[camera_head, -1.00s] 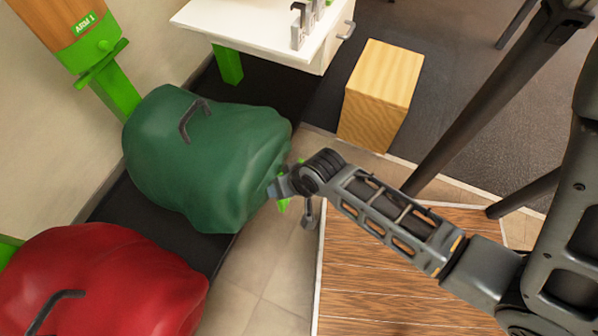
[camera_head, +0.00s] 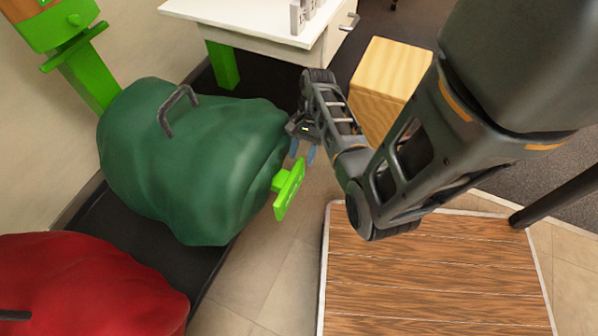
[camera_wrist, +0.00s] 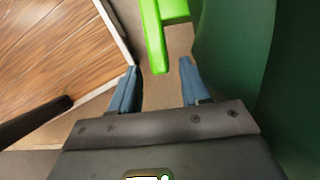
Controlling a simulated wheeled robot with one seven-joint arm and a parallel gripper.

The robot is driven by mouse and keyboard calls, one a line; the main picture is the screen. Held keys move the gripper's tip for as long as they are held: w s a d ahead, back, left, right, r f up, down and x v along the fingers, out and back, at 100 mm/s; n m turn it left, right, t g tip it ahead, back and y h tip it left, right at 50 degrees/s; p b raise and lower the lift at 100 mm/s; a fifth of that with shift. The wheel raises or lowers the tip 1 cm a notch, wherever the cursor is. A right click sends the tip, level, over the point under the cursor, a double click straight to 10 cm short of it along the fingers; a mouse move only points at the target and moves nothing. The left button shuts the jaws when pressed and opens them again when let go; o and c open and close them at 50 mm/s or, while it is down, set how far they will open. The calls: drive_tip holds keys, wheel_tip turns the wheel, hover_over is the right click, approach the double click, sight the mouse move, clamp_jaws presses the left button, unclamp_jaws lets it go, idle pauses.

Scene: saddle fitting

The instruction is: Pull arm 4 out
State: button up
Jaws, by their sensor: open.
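A bright green arm end with a flat plate (camera_head: 288,190) sticks out from the right side of the green saddle (camera_head: 190,160). No number on it is readable here. In the wrist view the green plate (camera_wrist: 153,35) lies ahead of the fingers, its near end roughly between them in the picture. My gripper (camera_head: 303,150) is open, with blue fingers, just above the plate in the head view and close to the saddle's edge. The open fingers (camera_wrist: 158,66) hold nothing in the wrist view. Whether a finger touches the plate I cannot tell.
A red saddle (camera_head: 85,285) lies at the lower left. A green post (camera_head: 85,75) stands at the upper left. A white table (camera_head: 270,35) and a wooden block (camera_head: 388,85) are behind. A wooden platform (camera_head: 430,275) lies at the lower right, with tiled floor beside it.

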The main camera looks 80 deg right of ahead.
sight(299, 170)
drive_tip(key=b+x, duration=0.2)
drive_tip(key=x, duration=0.4)
drive_tip(key=shift+a+f, duration=0.1)
drive_tip(key=shift+f, duration=0.1)
clamp_jaws()
idle(0.4)
